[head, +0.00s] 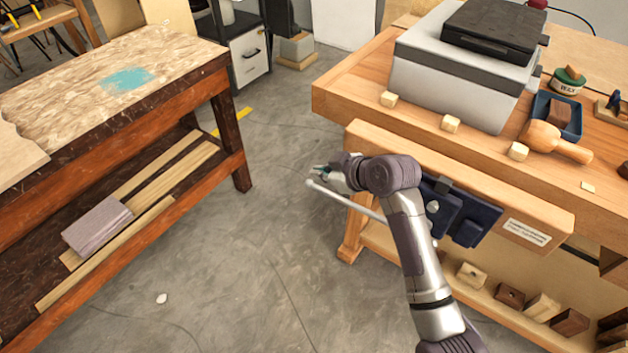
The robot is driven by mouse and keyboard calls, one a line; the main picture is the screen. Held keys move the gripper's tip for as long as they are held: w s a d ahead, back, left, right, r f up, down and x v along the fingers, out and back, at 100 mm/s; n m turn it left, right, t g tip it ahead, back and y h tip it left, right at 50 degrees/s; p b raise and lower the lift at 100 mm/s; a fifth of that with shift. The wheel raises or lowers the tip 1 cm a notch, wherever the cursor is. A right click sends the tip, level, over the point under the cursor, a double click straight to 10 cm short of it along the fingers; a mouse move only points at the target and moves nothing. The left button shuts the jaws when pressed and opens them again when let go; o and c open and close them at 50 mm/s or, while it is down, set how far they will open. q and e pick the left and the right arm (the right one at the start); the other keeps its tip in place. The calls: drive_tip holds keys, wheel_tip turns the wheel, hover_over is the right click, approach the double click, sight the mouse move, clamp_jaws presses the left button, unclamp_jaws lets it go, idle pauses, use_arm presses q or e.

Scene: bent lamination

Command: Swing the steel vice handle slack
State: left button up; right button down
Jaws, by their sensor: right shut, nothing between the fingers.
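The steel vice handle (345,202) is a pale rod with a ball at its left end. It slants down to the right and passes behind my right arm. The dark blue vice (468,222) is fixed to the front of the wooden workbench (365,75), partly hidden by my arm. My right gripper (318,172) is shut and empty, just above the handle's ball end; I cannot tell whether it touches the handle. My left gripper is not in view.
A grey machine with a black lid (460,70), small wooden blocks (450,123) and a wooden mallet (550,140) are on the workbench. Several blocks lie on its lower shelf. A dark-framed table (60,90) stands at left. The concrete floor between is mostly clear.

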wheel_tip(320, 180, down, 6)
drive_tip(key=w+a, duration=0.1)
drive_tip(key=w, duration=0.1)
drive_tip(key=shift+w+a+r, duration=0.15)
drive_tip(key=shift+w+a, duration=0.1)
drive_tip(key=shift+w, duration=0.05)
